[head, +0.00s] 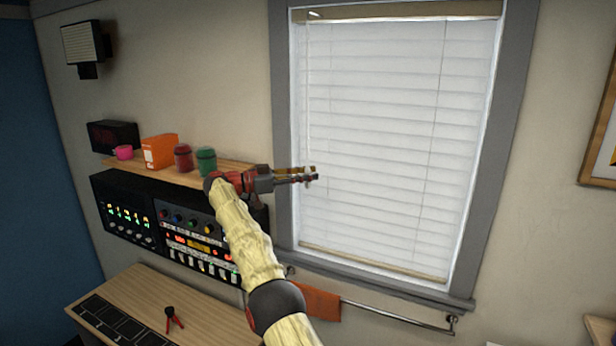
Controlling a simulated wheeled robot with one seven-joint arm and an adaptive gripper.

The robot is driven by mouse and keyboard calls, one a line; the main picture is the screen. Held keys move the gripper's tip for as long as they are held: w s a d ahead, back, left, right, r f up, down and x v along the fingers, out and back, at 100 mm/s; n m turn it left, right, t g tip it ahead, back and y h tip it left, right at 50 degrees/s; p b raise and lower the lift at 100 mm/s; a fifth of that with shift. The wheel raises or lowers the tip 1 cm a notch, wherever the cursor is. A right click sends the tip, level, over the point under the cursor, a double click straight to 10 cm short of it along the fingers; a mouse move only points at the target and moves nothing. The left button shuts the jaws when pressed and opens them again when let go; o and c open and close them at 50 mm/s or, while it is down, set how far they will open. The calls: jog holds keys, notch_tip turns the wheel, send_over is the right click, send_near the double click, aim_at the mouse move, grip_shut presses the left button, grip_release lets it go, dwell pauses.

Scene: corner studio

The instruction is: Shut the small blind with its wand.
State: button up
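The small blind (385,120) hangs in a grey-framed window, lowered to its bottom rail (372,262). Its white slats look nearly flat to the window, with faint lines between them; I cannot tell their exact tilt. A thin upright line (307,90) near the blind's left edge may be the wand or a cord. It runs down from a small light fitting under the headrail (395,11). My gripper (311,174) is in front of the blind's left edge, pointing right, its tips beside the lower part of that line. Whether the fingers hold it is too small to tell.
A wooden shelf (238,163) left of the window holds a pink cup, an orange box, and red and green jars (206,161). Audio racks (190,240) hang below it. A rail (395,314) with an orange cloth (318,303) runs under the sill. A desk stands lower left.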

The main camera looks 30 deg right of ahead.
jog(key=o, duration=0.4)
jog(key=shift+o, duration=0.2)
jog(key=b, duration=0.3)
jog(key=shift+f+t, duration=0.25)
jog(key=shift+t, duration=0.05)
jog(key=n+t+b, duration=0.3)
jog(key=t+b, duration=0.2)
jog(key=b, duration=1)
jog(key=shift+n, duration=0.4)
jog(key=n+t+b, duration=0.1)
jog(key=t+b, duration=0.1)
jog(key=b, duration=0.2)
jog(key=n+t+y+b, duration=0.1)
jog(key=t+b, duration=0.1)
jog(key=b, duration=0.3)
jog(key=shift+n+t, duration=0.4)
